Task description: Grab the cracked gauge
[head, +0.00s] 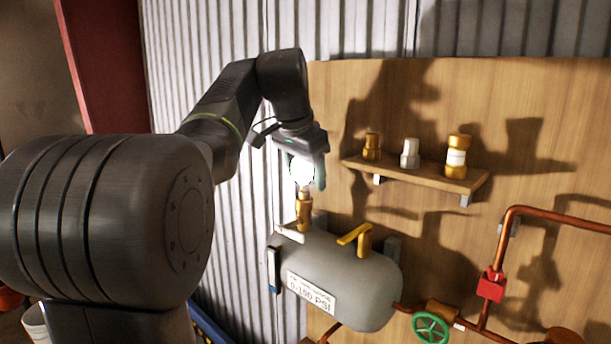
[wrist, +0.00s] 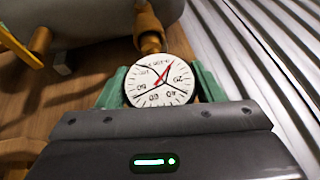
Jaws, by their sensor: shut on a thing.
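The gauge (wrist: 160,80) has a round white dial with black marks, a red needle and dark lines across its face that look like cracks. In the head view the gauge (head: 302,169) shows as a bright white disc above a brass fitting (head: 303,212) on top of the grey tank (head: 345,285). My gripper (wrist: 160,88) is shut on the gauge, with a green finger on each side of the dial. In the head view my gripper (head: 306,165) is above the tank's left end. I cannot tell whether the gauge is still joined to the fitting.
A wooden shelf (head: 425,178) right of my gripper holds a brass fitting (head: 372,147), a silver fitting (head: 410,154) and a brass piece with a white band (head: 457,157). A yellow-handled valve (head: 363,240) stands on the tank. Copper pipes and a green handwheel (head: 430,328) are lower right.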

